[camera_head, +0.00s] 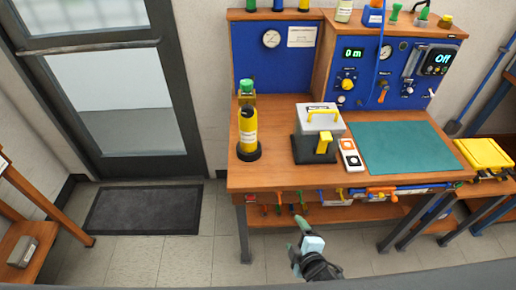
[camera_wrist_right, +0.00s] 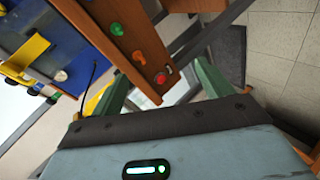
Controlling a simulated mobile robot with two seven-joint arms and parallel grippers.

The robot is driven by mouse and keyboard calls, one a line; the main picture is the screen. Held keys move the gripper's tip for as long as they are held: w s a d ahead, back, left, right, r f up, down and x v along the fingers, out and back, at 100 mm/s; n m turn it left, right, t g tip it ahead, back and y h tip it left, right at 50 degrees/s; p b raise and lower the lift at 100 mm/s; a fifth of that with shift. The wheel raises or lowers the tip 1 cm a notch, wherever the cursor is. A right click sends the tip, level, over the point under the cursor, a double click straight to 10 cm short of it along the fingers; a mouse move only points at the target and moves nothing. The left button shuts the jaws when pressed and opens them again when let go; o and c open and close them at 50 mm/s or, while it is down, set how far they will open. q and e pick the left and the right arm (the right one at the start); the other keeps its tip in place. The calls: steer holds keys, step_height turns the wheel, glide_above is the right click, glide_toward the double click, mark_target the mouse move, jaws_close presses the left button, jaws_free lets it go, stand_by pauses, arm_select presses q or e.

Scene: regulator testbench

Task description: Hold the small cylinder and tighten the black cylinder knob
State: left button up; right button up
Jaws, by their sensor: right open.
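A small yellow cylinder (camera_head: 247,128) with a dark upper part and a green top piece (camera_head: 246,87) stands upright in a round black base (camera_head: 249,152) at the left side of the bench. Its fittings are too small to tell which one is the black knob. My right gripper (camera_head: 299,223) is open and empty in front of the bench's front edge, below and right of the cylinder, apart from it. The right wrist view shows its two green fingers (camera_wrist_right: 162,85) spread apart. My left gripper is not in view.
The wooden bench (camera_head: 279,182) holds a grey box with a yellow handle (camera_head: 318,118), a small orange and white device (camera_head: 350,155) and a green mat (camera_head: 403,148). A blue panel (camera_head: 257,62) stands behind. Coloured handles (camera_head: 299,197) line the front edge. A door is at left.

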steer(key=w+a+r+n+t, duration=0.1)
steer(key=w+a+r+n, duration=0.25)
steer(key=w+n, duration=0.25)
steer(key=w+a+r+n+t, duration=0.2)
steer(key=w+r+n, duration=0.2)
steer(key=w+n, duration=0.1)
steer(key=n+t+y, duration=0.2)
steer(key=n+t, duration=0.1)
steer(key=n, duration=0.9)
glide_toward(250, 130)
steer(key=shift+x, duration=5.95)
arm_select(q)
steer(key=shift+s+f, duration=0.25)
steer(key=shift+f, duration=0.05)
arm_select(e)
steer(key=shift+w, duration=0.5)
steer(key=shift+c, duration=0.5)
